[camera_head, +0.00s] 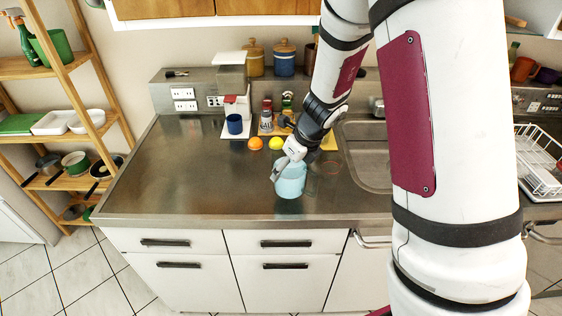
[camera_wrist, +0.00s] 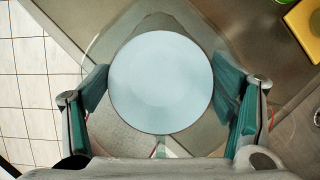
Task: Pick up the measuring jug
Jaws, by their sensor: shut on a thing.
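The measuring jug, a pale blue vessel (camera_head: 290,181), is on or just above the steel counter near its front edge in the head view. I cannot tell whether its base touches the counter. In the wrist view, from above, it shows as a round pale blue surface (camera_wrist: 160,82) with clear, see-through edges around it. My gripper (camera_head: 283,167) is at its upper part, with one finger on each side, shut on it. In the wrist view the green-padded fingers of my gripper (camera_wrist: 162,92) flank it left and right.
A faint clear glass (camera_head: 328,180) stands close to its right. An orange (camera_head: 255,143) and a lemon (camera_head: 276,143) lie behind, with a blue mug (camera_head: 235,124) further back. The sink (camera_head: 362,160) is to the right. The counter's left side (camera_head: 175,165) is clear.

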